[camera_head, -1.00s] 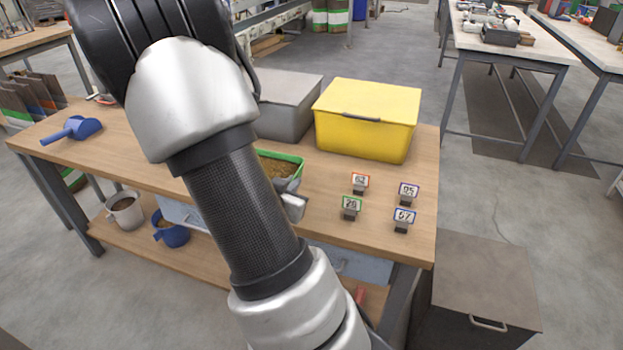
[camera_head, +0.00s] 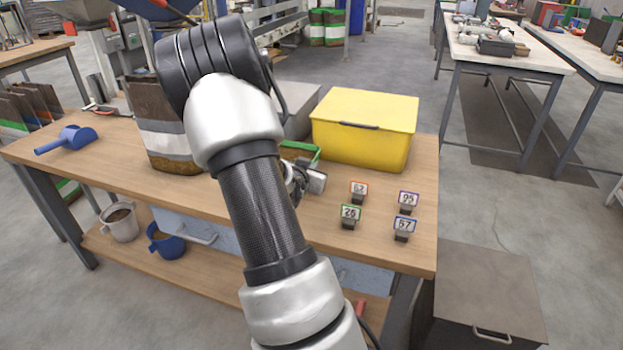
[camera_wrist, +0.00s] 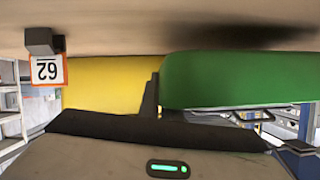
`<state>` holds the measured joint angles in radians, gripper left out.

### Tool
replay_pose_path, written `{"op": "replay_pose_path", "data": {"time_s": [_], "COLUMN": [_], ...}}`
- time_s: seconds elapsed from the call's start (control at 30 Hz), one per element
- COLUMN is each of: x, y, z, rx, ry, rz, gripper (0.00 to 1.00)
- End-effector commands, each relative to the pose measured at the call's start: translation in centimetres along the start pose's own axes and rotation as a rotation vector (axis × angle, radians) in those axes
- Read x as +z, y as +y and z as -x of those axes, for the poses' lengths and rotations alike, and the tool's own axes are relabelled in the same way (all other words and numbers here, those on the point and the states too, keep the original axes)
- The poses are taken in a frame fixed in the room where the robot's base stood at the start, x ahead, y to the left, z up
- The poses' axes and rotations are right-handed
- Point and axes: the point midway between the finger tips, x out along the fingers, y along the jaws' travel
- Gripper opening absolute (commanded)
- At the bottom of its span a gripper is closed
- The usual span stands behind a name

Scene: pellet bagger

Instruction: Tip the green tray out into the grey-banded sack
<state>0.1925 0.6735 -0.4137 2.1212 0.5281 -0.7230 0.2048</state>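The green tray (camera_head: 303,147) shows partly behind my arm, in front of the grey bin, with brown contents just visible. Its green wall (camera_wrist: 240,80) fills the right of the wrist view, close to my gripper. My gripper (camera_head: 300,178) is at the tray's near side and appears shut on it; the fingertips are mostly hidden. A shadow on the bench near the tray suggests it is raised. A brown sack with a light grey band (camera_head: 164,141) stands upright on the bench, left of my arm, which hides its right edge.
The yellow bin (camera_head: 365,130) stands just right of the tray, with the grey bin (camera_head: 303,100) behind. Small number signs, including 62 (camera_head: 358,190), stand at front right. A blue scoop (camera_head: 70,138) lies at the left. The bench front between sack and signs is partly hidden.

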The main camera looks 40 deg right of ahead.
Motion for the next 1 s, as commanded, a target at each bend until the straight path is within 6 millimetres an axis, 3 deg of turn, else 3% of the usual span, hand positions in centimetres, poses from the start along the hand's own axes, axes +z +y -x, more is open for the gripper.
{"op": "replay_pose_path", "data": {"time_s": [0.27, 0.67, 0.7, 0.77, 1.0], "x": [2.9, 3.2, 3.2, 3.2, 3.2], "y": [0.5, 0.5, 0.6, 0.6, 0.6], "z": [-1.6, -1.8, -1.7, -1.7, -1.7], "rx": [0.000, -0.001, 0.000, 0.000, 0.000], "ry": [0.004, 0.004, 0.000, 0.000, 0.000], "rz": [-0.003, -0.003, -0.001, -0.001, -0.001], "gripper": [0.00, 0.00, 0.10, 0.21, 0.23]}}
